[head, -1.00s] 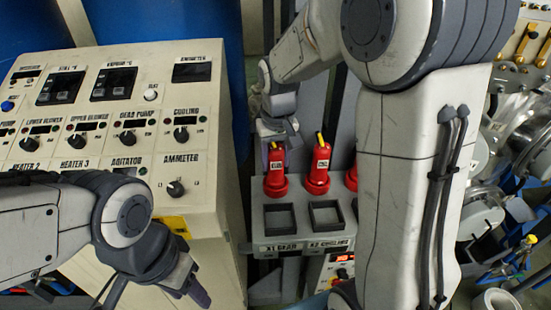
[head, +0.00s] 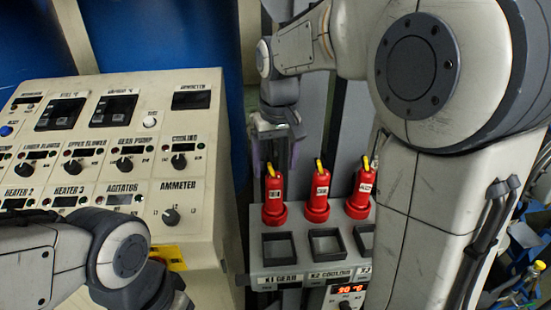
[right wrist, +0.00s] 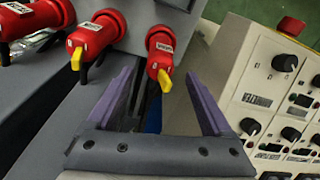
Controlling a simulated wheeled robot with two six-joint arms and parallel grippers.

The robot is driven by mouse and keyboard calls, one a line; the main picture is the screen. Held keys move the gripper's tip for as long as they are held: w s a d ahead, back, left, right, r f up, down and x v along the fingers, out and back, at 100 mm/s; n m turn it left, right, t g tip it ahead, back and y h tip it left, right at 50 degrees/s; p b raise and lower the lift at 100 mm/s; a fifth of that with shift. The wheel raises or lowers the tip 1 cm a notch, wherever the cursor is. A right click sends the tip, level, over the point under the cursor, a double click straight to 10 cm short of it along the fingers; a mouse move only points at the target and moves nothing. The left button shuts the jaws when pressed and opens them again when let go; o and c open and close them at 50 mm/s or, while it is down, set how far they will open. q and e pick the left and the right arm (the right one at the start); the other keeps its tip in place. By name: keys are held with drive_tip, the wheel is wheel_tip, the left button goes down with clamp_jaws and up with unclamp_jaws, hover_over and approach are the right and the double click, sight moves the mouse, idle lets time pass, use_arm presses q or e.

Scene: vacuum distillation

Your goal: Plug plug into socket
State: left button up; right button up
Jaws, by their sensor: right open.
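Three red plugs with yellow tops stand upright in a row in the head view: a left one (head: 273,196), a middle one (head: 317,193) and a right one (head: 359,193). Square dark-framed sockets, a left (head: 263,246), a middle (head: 326,244) and a partly hidden right (head: 359,239), lie in front. My right gripper (head: 276,153) is open and empty, just above and behind the left plug. In the right wrist view, the left plug (right wrist: 159,49) has its yellow top between the purple fingertips (right wrist: 160,76) in the picture; contact is not visible. My left gripper's fingers are out of frame.
A sloped control panel (head: 110,145) with knobs stands to the left of the plugs. A small unit with a red display (head: 348,291) sits below the socket shelf. Grey uprights stand behind the plugs. My right arm covers much of the right side.

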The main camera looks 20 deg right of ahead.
drive_tip(key=shift+s+r, duration=0.15)
drive_tip(key=shift+r, duration=1.1)
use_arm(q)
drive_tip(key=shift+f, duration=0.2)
